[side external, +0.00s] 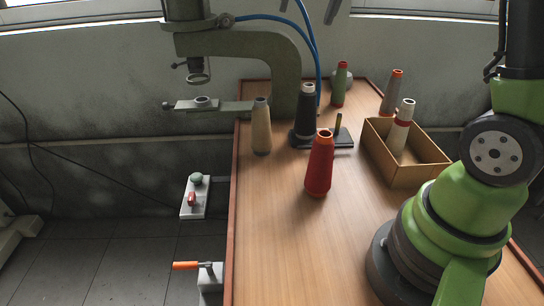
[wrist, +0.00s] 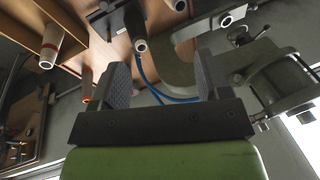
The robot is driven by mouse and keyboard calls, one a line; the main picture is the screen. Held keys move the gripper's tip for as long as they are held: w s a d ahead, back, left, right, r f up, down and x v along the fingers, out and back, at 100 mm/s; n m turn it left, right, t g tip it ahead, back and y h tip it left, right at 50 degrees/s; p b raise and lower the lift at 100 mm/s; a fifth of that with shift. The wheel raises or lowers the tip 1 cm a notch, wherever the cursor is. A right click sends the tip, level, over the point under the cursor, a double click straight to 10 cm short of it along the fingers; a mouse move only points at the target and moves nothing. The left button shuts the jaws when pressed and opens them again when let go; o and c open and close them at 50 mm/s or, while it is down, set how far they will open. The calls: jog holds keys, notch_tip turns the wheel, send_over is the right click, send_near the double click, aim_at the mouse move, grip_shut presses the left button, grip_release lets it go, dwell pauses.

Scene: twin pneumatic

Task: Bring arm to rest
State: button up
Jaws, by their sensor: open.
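My gripper (wrist: 162,75) shows only in the wrist view, with its two dark ridged fingers spread apart and nothing between them. My green and black arm stands at the right of the side view; its gripper end is outside that picture. In the side view a red cone (side external: 320,168) stands near the middle of the wooden table (side external: 290,240). A black cone (side external: 305,115) stands on a dark plate (side external: 338,138) with a short peg. A white cone with a red band (side external: 401,130) leans in an open box (side external: 420,174); it also shows in the wrist view (wrist: 51,43).
A grey-green press (side external: 270,50) stands at the table's left back edge, close to a beige cone (side external: 261,130). A green cone (side external: 340,84) and a grey cone with an orange top (side external: 391,95) stand at the back. A blue hose (side external: 314,50) hangs there. The front table is clear.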

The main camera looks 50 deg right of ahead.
jog(key=s+a+f+n+t+y, duration=0.1)
jog(key=s+a+n+t, duration=0.1)
jog(key=s+a, duration=0.3)
jog(key=s+a+f+n+t, duration=0.1)
jog(key=s+a+n, duration=0.4)
jog(key=s, duration=0.7)
jog(key=shift+s+a+f+t+y, duration=0.2)
jog(key=shift+s+a+t+y, duration=0.1)
jog(key=shift+a+t+y, duration=0.15)
